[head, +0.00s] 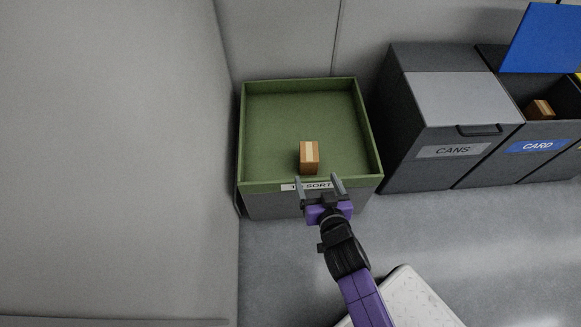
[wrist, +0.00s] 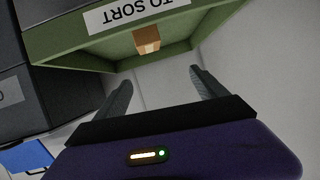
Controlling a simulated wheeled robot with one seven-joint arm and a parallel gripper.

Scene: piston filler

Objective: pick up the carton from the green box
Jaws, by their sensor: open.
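The carton (head: 309,155) is a small brown box with a pale tape strip. It stands inside the green box (head: 372,140), near its front wall and right of the middle. The green box has a "TO SORT" label on its front. My gripper (head: 320,180) is open and empty, at the front edge of the green box, just nearer than the carton and apart from it. In the wrist view, the carton (wrist: 147,41) shows beyond the fingers, behind the labelled front wall of the green box (wrist: 75,55). The open fingers (wrist: 160,80) show below it.
A grey bin labelled "CANS" (head: 465,90) with a closed lid stands to the right. Beside it a "CARD" bin (head: 555,130) has its blue lid (head: 545,38) raised and another brown carton (head: 539,109) inside. A pale wall (head: 120,150) closes off the left.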

